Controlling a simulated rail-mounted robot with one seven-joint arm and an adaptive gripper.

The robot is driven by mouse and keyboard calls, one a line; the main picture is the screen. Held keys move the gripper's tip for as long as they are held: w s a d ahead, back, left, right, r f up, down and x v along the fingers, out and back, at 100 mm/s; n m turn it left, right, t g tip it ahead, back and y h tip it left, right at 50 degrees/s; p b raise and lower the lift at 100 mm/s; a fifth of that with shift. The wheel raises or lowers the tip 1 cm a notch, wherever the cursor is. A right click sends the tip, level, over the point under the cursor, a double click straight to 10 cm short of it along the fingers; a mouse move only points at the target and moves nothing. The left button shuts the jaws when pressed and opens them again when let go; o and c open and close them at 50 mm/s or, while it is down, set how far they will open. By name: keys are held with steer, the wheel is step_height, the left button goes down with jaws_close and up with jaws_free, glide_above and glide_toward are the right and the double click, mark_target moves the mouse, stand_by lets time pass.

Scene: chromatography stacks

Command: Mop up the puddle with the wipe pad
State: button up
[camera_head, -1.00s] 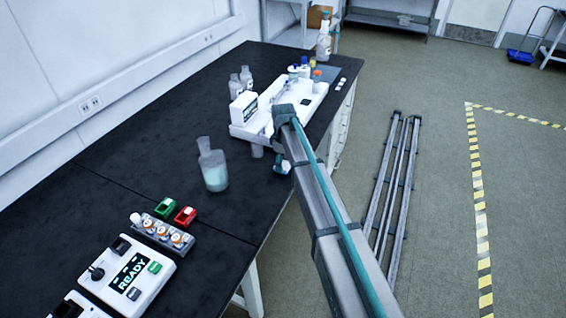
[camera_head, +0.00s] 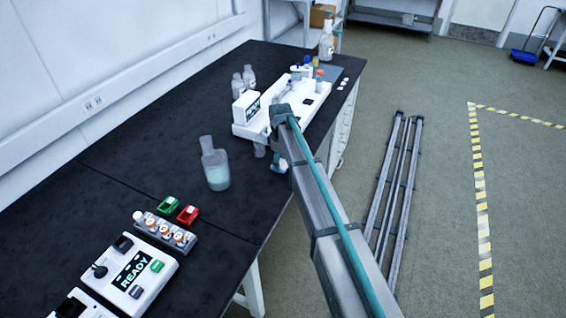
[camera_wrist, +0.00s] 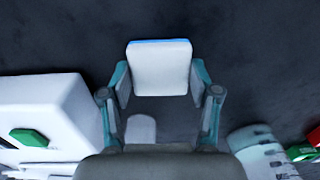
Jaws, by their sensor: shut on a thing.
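The wipe pad (camera_wrist: 159,68) is a white, rounded square with a blue far edge. In the wrist view it sits between the two teal fingers of my gripper (camera_wrist: 160,80), which is shut on it. Dark bench top shows around and beyond the pad. In the head view my gripper (camera_head: 279,162) is small and partly hidden by my arm, low over the bench near its right edge. I cannot make out the puddle in either view. Whether the pad touches the bench is unclear.
A flask with pale liquid (camera_head: 216,168) stands left of my gripper. A white instrument (camera_head: 245,125) is behind it, with bottles beyond. A vial rack (camera_head: 165,230), green and red small boxes and a READY console (camera_head: 130,265) are at the front left. Bare bench lies between.

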steer(key=shift+s+d, duration=0.1)
steer(key=shift+d, duration=0.05)
steer(key=shift+s+d+p, duration=0.15)
steer(key=shift+s+d, duration=0.15)
steer(key=shift+d, duration=0.55)
steer(key=shift+s+d+p, duration=0.15)
steer(key=shift+s+d, duration=0.15)
steer(key=shift+d, duration=0.55)
steer(key=shift+a, duration=0.1)
steer(key=shift+s+a, duration=0.3)
steer(key=shift+a, duration=0.3)
steer(key=shift+s+a, duration=0.3)
steer(key=shift+a, duration=0.3)
steer(key=shift+w, duration=0.1)
steer(key=shift+w+d+p, duration=0.25)
steer(key=shift+w+d, duration=0.1)
steer(key=shift+w, duration=0.55)
steer(key=shift+w+d+p, duration=0.2)
steer(key=shift+w+d, duration=0.15)
steer(key=shift+w, duration=0.55)
steer(key=shift+s, duration=0.15)
steer(key=shift+s+a, duration=0.35)
steer(key=shift+s, duration=0.45)
steer(key=shift+r, duration=0.1)
